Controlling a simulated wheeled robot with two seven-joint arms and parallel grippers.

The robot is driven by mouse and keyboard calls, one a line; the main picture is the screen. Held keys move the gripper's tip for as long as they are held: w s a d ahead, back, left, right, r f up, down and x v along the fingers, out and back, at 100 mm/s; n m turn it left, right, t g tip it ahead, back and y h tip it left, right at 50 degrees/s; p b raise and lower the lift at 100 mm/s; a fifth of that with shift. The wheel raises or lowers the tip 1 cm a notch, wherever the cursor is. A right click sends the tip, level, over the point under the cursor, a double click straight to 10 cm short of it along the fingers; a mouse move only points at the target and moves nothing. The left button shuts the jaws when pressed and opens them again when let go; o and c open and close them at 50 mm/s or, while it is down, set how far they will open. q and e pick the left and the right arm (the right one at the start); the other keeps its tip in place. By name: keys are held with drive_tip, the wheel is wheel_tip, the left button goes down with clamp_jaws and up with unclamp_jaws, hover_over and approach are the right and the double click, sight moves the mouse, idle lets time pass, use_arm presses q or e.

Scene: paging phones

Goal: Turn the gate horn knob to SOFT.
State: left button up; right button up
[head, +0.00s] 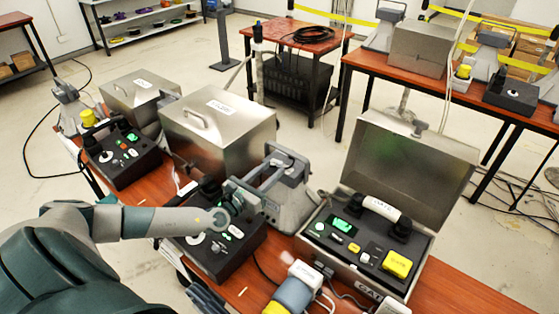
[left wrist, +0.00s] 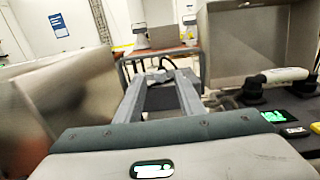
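A black control panel (head: 218,250) on the near table has a pale round knob (head: 195,239) and green lights. Its lettering is too small to read, so the knob's setting does not show. A grey horn (head: 292,205) stands beside the panel. My left gripper (head: 277,163) reaches over the panel and in front of the horn, hiding part of both. Its two fingers (left wrist: 162,92) are apart in the left wrist view, with nothing clearly held. An open steel case (head: 410,165), lettered GATE on its front, stands to the right with a handset. I cannot identify my right gripper.
A closed steel box (head: 222,125) stands just behind the left gripper. Another black panel (head: 125,160) with a yellow lamp is farther left. A yellow block (head: 398,264) sits in the open case. Cables and a blue-grey cylinder (head: 292,294) crowd the table's front edge.

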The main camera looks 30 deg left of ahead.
sight(278, 165)
use_arm(q)
drive_tip(key=shift+w+d+p, duration=0.1)
drive_tip(key=shift+w+p, duration=0.4)
drive_tip(key=shift+w, duration=2)
clamp_jaws()
